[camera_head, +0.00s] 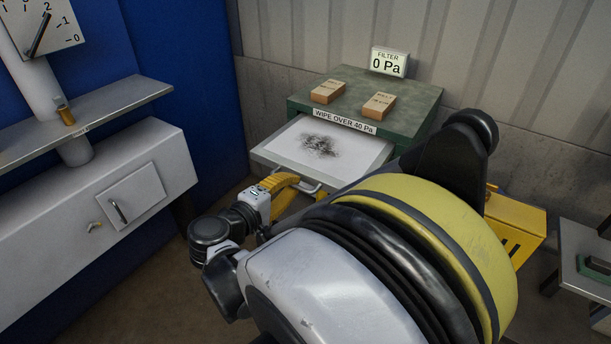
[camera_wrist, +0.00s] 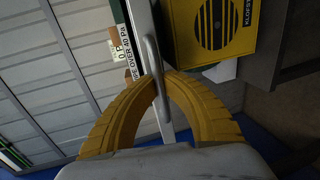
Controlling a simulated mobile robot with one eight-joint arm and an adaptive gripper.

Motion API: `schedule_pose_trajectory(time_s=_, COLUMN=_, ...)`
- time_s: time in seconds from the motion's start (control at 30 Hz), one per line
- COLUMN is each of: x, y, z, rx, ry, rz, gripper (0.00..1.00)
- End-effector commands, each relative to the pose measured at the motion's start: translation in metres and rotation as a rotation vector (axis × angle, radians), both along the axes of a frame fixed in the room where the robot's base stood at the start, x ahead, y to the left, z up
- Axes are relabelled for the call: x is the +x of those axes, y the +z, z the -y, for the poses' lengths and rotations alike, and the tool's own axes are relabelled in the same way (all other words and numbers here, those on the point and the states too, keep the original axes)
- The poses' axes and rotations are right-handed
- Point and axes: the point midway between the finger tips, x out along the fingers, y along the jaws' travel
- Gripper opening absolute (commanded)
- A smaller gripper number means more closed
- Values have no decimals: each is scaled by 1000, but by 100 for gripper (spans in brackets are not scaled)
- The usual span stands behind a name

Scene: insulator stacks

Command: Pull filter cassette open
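The filter cassette (camera_head: 275,156) is a pale drawer sticking well out of the green filter cabinet (camera_head: 346,84). Its white filter surface carries a dark, sooty patch. A metal bar handle (camera_head: 310,187) is on its front; in the wrist view the handle (camera_wrist: 151,55) runs between my yellow fingers. My gripper (camera_wrist: 162,79) has its two fingertips closed in on the handle from both sides. In the head view my gripper (camera_head: 290,184) is at the cassette front, partly hidden by my arm, which also covers the cassette's right front.
A filter gauge reading 0 Pa (camera_head: 389,62) and two wooden blocks (camera_head: 328,91) (camera_head: 379,105) are on the cabinet. A yellow box (camera_head: 516,222) is to the right, beside a grey bench (camera_head: 588,262). A white cabinet (camera_head: 90,215) stands left.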

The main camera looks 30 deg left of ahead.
Motion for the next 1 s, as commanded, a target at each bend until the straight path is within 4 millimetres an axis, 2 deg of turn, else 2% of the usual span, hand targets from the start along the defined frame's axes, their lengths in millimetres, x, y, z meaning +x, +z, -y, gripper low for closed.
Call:
schedule_pose_trajectory(time_s=0.17, x=-11, y=0, z=-1, rx=0, ry=0, rz=0, gripper=0)
schedule_pose_trajectory(time_s=0.5, x=-12, y=0, z=-1, rx=0, ry=1, rz=0, gripper=0)
schedule_pose_trajectory(time_s=0.53, x=-12, y=0, z=-1, rx=0, ry=2, rz=0, gripper=13)
schedule_pose_trajectory(time_s=0.6, x=-12, y=0, z=-1, rx=0, ry=2, rz=0, gripper=32)
schedule_pose_trajectory(time_s=0.87, x=-11, y=0, z=-1, rx=0, ry=2, rz=0, gripper=32)
schedule_pose_trajectory(time_s=1.0, x=-19, y=2, z=-3, rx=1, ry=3, rz=0, gripper=32)
